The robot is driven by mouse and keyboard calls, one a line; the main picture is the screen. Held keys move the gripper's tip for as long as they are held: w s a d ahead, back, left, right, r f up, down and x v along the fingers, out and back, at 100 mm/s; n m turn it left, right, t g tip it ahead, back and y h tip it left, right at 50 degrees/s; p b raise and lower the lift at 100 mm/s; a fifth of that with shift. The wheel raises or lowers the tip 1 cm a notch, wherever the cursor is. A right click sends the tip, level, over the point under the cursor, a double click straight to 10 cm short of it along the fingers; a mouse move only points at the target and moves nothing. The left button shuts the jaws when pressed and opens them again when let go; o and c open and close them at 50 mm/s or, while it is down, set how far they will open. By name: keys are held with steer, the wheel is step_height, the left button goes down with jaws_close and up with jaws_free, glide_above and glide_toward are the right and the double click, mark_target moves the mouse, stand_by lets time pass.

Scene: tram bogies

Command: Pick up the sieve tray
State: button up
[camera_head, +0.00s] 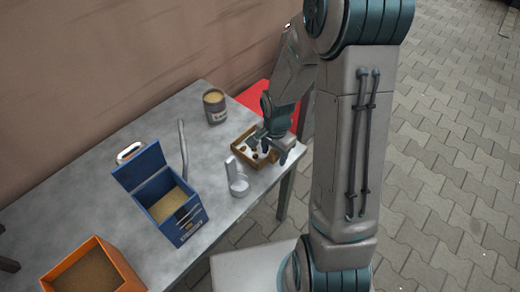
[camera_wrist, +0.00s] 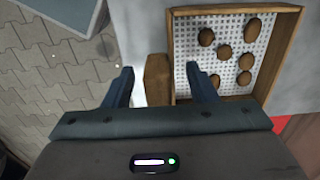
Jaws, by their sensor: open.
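The sieve tray (camera_wrist: 292,30) is a square wooden frame with a light perforated mesh floor and several brown lumps lying on it. A wooden block-like handle (camera_wrist: 158,78) stands at its left side in the wrist view. My gripper (camera_wrist: 166,72) is open, with one finger on each side of the handle; the right finger overlaps the tray's mesh in the picture. I cannot tell whether either finger touches. In the head view the sieve tray (camera_head: 236,140) lies near the table's right edge, partly hidden by my gripper (camera_head: 268,150).
On the grey table (camera_head: 110,130) stand a tin can (camera_head: 214,106), a light grey upright object with a round base (camera_head: 238,183), a blue lidded box (camera_head: 150,205) and an orange bin (camera_head: 112,265). A red surface (camera_head: 258,97) lies beyond the table. Paving is at right.

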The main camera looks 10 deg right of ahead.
steer(key=shift+c, duration=0.3)
steer(key=c, duration=1.1)
steer(key=shift+o, duration=0.2)
steer(key=shift+r, duration=0.1)
